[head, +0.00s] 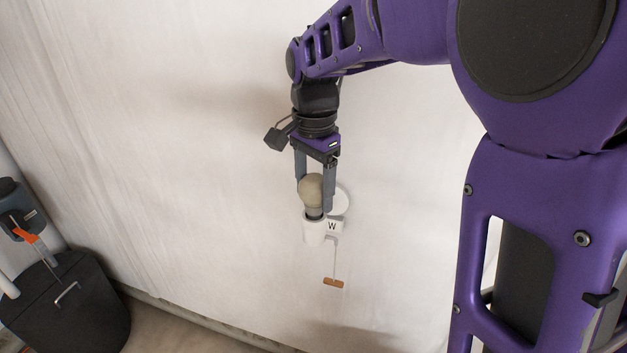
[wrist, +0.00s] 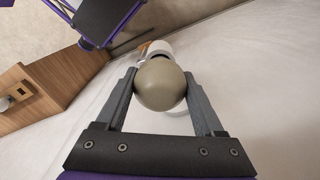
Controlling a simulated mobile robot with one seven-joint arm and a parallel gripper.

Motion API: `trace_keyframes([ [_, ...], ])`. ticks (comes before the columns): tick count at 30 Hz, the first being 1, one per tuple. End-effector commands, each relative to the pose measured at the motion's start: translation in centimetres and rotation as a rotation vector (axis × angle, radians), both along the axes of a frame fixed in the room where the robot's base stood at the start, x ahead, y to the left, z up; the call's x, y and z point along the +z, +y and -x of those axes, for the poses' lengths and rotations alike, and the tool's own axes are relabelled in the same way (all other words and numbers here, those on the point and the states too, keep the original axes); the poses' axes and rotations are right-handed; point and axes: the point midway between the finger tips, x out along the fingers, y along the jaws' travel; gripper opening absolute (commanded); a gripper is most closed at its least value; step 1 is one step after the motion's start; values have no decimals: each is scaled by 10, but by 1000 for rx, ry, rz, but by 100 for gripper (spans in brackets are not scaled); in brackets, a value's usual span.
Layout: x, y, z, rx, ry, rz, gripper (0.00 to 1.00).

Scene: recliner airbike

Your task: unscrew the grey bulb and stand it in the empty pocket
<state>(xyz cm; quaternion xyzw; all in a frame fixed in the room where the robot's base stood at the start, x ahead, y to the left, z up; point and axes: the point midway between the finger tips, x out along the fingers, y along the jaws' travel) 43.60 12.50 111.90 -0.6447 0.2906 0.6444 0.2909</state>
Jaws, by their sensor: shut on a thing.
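The grey bulb (head: 311,189) is upright, its base down at the mouth of a white holder (head: 314,232) on the wall. A small plate marked W (head: 333,226) is beside the holder. My gripper (head: 316,182) comes from above and is shut on the bulb's round glass, one finger on each side. In the wrist view the bulb (wrist: 161,84) sits between both fingertips and hides most of the holder behind it. I cannot tell whether the bulb's base is still threaded in. No empty pocket can be made out in either view.
A pull cord with an orange-brown tag (head: 333,282) hangs below the holder. A black bin-like container (head: 68,310) stands at the lower left. A wooden cabinet (wrist: 35,95) shows at left in the wrist view. The pale wall around the holder is clear.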

Motion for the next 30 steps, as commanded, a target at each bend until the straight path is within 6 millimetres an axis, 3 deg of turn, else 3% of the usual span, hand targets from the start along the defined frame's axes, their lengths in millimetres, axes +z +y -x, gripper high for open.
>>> trace_keyframes([
  [18, -1, -1, 1, 803, 3, 0, 21],
  [29, -2, -1, 1, 902, 4, 0, 21],
  [30, -2, -1, 1, 901, 4, 0, 74],
])
